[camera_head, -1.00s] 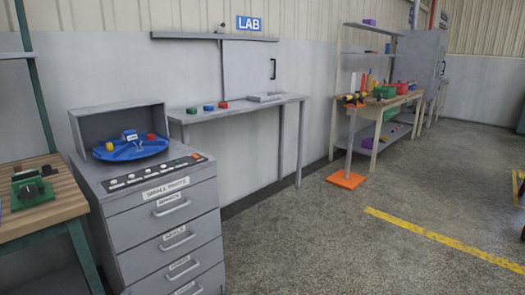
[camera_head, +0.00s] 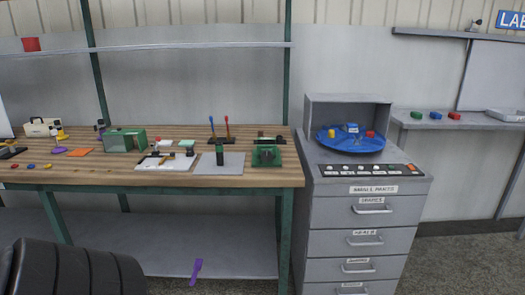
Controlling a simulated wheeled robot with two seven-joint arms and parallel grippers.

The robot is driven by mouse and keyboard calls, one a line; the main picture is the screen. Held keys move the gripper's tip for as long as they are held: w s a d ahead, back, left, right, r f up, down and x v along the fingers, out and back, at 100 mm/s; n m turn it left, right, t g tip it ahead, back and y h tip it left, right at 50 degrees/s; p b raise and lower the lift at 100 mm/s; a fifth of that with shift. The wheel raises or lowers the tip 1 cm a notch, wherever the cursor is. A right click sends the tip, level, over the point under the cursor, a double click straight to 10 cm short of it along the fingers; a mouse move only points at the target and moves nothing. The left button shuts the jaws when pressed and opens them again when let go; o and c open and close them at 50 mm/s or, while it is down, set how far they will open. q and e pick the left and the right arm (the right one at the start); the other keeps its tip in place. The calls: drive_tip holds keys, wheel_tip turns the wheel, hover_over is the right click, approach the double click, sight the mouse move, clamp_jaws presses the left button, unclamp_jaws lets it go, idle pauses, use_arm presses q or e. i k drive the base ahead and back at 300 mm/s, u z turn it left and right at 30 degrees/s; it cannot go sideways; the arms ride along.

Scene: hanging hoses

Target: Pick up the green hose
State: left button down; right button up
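I see no green hose in the head view. Neither of my grippers is in view, so I cannot see what they hold. The green things I can make out are small items on a wooden workbench (camera_head: 255,180), among them a green box-like device (camera_head: 125,140) and a green block-like fixture (camera_head: 266,155). None of them looks like a hose.
A grey drawer cabinet (camera_head: 365,228) stands right of the bench, with a blue round tray (camera_head: 350,145) on top. A grey wall table (camera_head: 460,123) is further right. A black, ribbed, tyre-like object (camera_head: 75,272) fills the lower left. A purple item (camera_head: 196,272) lies low under the bench.

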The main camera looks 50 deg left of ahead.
sight(219, 145)
drive_tip(key=u, duration=2.4)
drive_tip(key=i, duration=0.45)
drive_tip(key=u, duration=0.65)
drive_tip(key=i, duration=0.95)
drive_tip(key=z, duration=0.35)
